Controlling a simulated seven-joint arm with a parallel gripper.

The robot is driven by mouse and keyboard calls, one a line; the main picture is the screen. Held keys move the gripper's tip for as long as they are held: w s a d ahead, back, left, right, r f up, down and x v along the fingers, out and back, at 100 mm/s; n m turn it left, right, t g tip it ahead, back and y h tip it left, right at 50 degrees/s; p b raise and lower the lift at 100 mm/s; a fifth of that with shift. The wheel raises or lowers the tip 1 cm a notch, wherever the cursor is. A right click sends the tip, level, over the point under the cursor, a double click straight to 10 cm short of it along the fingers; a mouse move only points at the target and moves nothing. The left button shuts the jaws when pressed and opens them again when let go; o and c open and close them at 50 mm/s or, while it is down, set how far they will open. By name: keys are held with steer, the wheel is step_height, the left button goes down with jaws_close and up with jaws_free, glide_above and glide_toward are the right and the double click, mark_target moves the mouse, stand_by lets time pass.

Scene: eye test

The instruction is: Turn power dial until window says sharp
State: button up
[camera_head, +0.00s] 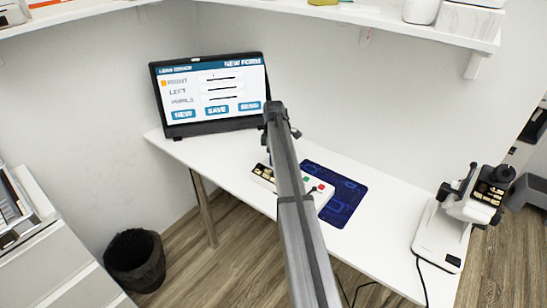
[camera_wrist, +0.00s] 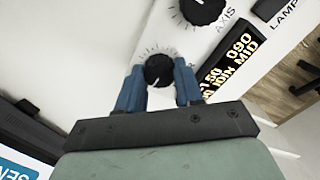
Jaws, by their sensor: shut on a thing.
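In the wrist view, my gripper (camera_wrist: 159,78) has its two blue fingers shut on the sides of a black dial (camera_wrist: 158,68). The dial sits on a white panel (camera_wrist: 118,30) with tick marks around it, and its white pointer line points down and slightly left in the picture. Its label is mostly hidden by a finger; only a final "R" shows. In the head view, the console (camera_head: 327,188) is partly covered by my arm, which hides the gripper.
A second black dial (camera_wrist: 203,9) marked "AXIS" is just above, with a "LAMP" label further right. A screen (camera_head: 212,92) stands at the back of the white table (camera_head: 385,215). A white device (camera_head: 440,238) stands at right.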

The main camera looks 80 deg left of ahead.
steer(key=m, duration=0.7)
steer(key=shift+m, duration=0.4)
steer(key=m, duration=0.3)
steer(key=shift+m, duration=0.3)
steer(key=m, duration=0.3)
steer(key=shift+m, duration=0.3)
steer(key=m, duration=1.1)
steer(key=shift+m, duration=2.1)
